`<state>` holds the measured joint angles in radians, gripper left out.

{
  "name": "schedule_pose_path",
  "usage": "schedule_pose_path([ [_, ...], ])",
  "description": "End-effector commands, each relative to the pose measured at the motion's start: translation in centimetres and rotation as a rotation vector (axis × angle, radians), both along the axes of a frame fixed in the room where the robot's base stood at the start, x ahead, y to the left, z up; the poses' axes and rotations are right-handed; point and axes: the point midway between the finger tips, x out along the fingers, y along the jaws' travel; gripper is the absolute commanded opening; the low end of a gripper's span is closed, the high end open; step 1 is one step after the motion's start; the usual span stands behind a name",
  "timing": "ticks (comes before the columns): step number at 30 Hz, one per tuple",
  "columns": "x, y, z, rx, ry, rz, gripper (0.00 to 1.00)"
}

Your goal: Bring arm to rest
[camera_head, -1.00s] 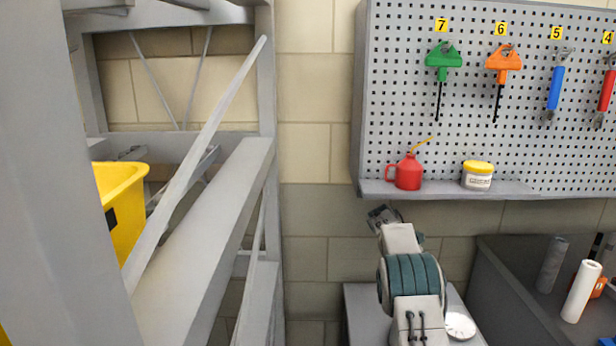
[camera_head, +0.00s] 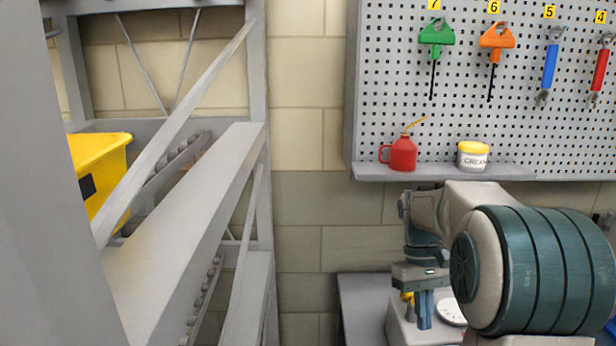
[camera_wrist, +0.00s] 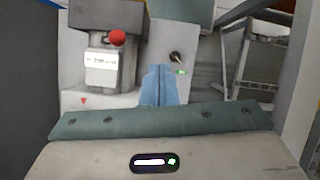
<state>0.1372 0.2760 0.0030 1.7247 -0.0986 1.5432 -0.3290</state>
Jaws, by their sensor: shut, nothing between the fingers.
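My gripper (camera_head: 425,308) hangs pointing down at the lower right of the head view, below my folded arm, in front of a grey surface. Its blue fingers are together with nothing between them. In the wrist view the shut fingers (camera_wrist: 160,84) show at the middle. My arm's large teal-banded joint fills the lower right of the head view and hides what lies behind it.
A pegboard (camera_head: 390,90) with hanging tools covers the right wall. Its shelf holds a red oil can (camera_head: 403,154) and a yellow-lidded jar (camera_head: 472,156). A grey rack with a yellow bin (camera_head: 100,165) stands at left. A white round dial (camera_head: 451,312) is beside my gripper.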

Motion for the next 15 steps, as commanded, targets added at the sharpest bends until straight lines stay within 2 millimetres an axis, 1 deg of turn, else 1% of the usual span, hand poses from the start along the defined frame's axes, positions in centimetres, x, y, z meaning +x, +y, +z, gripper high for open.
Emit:
schedule_pose_path([
  [1,-1.2,0.6,1.6,-0.007,-0.044,-0.008,0.0],
  [6,-4.6,2.5,4.0,-0.022,-0.198,-0.051,0.0],
  [12,-8.8,4.7,5.8,-0.021,-0.375,-0.108,0.0],
  [15,-10.8,5.6,6.4,-0.013,-0.462,-0.138,0.0],
])
